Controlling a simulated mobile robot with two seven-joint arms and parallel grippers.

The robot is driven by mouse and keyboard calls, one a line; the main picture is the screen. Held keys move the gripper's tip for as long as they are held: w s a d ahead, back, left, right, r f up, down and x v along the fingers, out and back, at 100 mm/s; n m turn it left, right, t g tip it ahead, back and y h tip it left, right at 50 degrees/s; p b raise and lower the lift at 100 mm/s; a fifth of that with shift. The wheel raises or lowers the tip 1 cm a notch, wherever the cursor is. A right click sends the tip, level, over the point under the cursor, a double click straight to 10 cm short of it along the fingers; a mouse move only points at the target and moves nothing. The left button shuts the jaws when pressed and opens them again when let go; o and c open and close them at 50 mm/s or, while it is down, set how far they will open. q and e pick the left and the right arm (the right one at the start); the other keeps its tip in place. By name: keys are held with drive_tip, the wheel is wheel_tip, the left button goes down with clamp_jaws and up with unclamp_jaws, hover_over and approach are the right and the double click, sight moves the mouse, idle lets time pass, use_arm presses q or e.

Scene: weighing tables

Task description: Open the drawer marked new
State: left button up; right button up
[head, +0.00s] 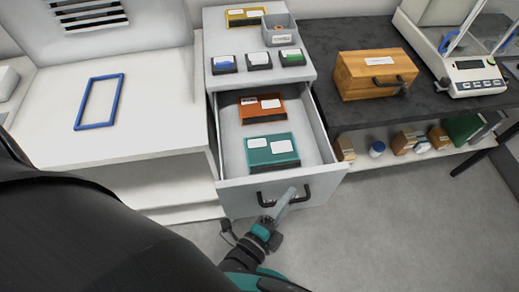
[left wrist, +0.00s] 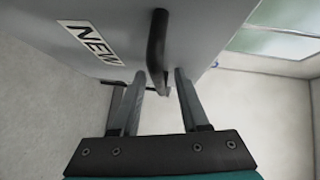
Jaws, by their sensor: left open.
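The drawer marked NEW (head: 325,187) is pulled out of the grey cabinet. An orange box (head: 261,108) and a teal box (head: 271,151) lie inside it. Its black bar handle (head: 268,197) is on the front; the handle also shows in the left wrist view (left wrist: 156,45), beside the NEW label (left wrist: 90,41). My left gripper (head: 289,196) is at the drawer front. In the left wrist view its fingers (left wrist: 159,75) are apart, with part of the handle between their tips. I cannot tell whether either finger touches it. My right gripper is not in view.
The cabinet top (head: 305,71) holds small card holders and a grey bin (head: 280,29). A white table (head: 150,75) with a blue frame (head: 79,101) stands left. A dark table (head: 338,33) right carries a wooden box (head: 358,82) and a balance (head: 469,73). Grey floor is clear at lower right.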

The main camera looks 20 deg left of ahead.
use_arm(q)
drive_tip(key=v, duration=1.5)
wheel_tip(320, 180, down, 24)
drive_tip(key=s+a+n+g+y+b, duration=0.1)
drive_tip(key=s+a+n+g+b, duration=0.2)
drive_tip(key=n+g, duration=0.5)
drive_tip(key=s+a+f+n+g+y+b, duration=0.1)
drive_tip(key=s+a+f+n+g+b, duration=0.1)
drive_tip(key=f, duration=0.4)
drive_tip(key=s+a+f+n+g+y+b, duration=0.1)
drive_tip(key=s+a+f+n+g, duration=0.4)
drive_tip(key=f+n, duration=0.1)
drive_tip(key=shift+s+a+f+b, duration=0.2)
drive_tip(key=shift+a+f+b, duration=0.05)
drive_tip(key=shift+f+b, duration=0.15)
